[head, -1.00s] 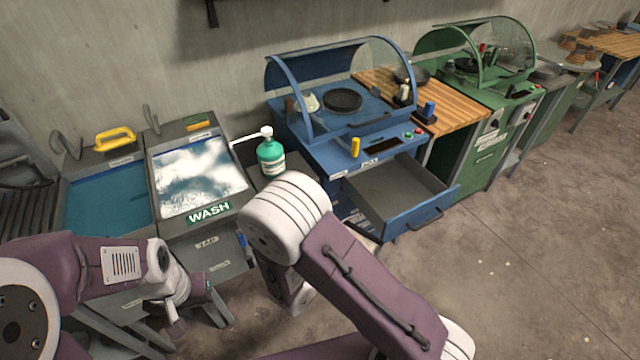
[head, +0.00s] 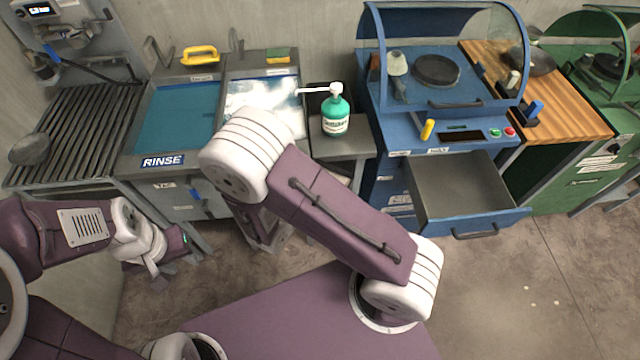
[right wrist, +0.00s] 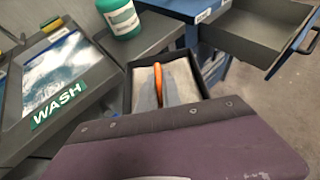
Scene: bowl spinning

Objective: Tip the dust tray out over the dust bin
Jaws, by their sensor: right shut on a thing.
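In the right wrist view a dark-rimmed tray (right wrist: 131,97) with a pale grey inside lies in the middle, with an upright orange piece (right wrist: 167,80) at its centre. It looks like the dust tray in my right gripper (right wrist: 160,85). The fingers are hard to make out against it. In the head view my right forearm hides that gripper and tray. My left gripper (head: 160,272) hangs at the lower left, away from the tray, its fingers too small to read. I cannot make out a separate dust bin.
A green bottle (head: 335,112) stands on a grey stand (head: 350,148) between the wash basin (head: 285,95) and the blue machine (head: 395,150). The machine's drawer (head: 480,226) is open and juts out at the right. The rinse basin (head: 180,118) is at the left. Floor at the lower right is clear.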

